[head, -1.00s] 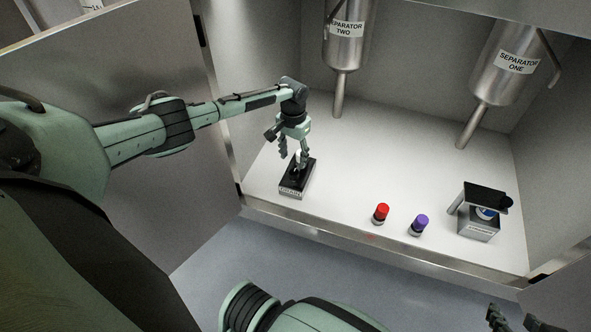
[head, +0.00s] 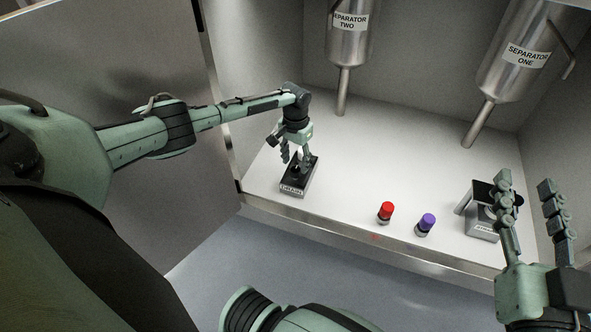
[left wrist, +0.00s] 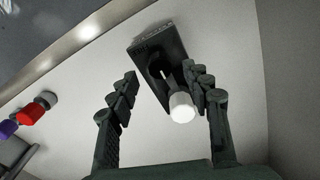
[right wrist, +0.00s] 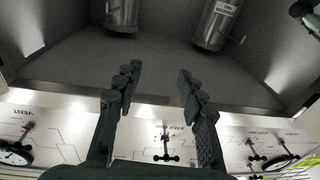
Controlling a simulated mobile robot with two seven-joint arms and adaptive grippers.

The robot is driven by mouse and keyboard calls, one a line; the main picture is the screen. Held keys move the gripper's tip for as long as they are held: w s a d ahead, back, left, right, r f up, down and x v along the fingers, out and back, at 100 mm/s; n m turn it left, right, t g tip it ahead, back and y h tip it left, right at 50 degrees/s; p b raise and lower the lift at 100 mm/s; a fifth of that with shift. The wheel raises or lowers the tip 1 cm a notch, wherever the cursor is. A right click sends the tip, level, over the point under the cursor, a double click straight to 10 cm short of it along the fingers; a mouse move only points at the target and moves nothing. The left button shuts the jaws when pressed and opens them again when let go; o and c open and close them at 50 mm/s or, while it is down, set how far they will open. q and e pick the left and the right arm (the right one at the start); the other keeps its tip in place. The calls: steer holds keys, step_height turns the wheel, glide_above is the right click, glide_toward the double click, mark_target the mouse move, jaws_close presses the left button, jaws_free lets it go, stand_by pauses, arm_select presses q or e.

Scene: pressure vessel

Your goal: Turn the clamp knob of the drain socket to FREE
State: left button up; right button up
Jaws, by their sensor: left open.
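The drain socket (head: 303,184) is a dark block labelled DRAIN, at the left front of the white cabinet floor. In the left wrist view its dark block (left wrist: 158,55) has a round recess and a dark stem ending in a white cap (left wrist: 182,107); I cannot tell whether this is the clamp knob. My left gripper (head: 296,162) is above the socket, open. In the left wrist view the white cap lies between the open fingers (left wrist: 160,90), nearer the right one. My right gripper (head: 525,185) is open and empty at the right.
A red-capped vial (head: 386,212) and a purple-capped vial (head: 426,224) stand near the front edge. A dark-topped stand (head: 483,194) is at the right, partly behind my right gripper. Separator two (head: 352,38) and separator one (head: 520,62) hang above. The middle floor is clear.

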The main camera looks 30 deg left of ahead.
mark_target(295, 169)
arm_select(q)
step_height(295, 169, down, 3)
steer(key=b, duration=0.3)
steer(key=shift+f, duration=0.1)
arm_select(e)
steer(key=s+r+t+y, duration=0.2)
steer(key=r+t, duration=0.4)
steer(key=r, duration=0.3)
steer(key=shift+s+r+y, duration=0.25)
steer(key=shift+s+y, duration=0.05)
steer(key=shift+s, duration=0.45)
steer(key=shift+d, duration=0.1)
arm_select(q)
jaws_close()
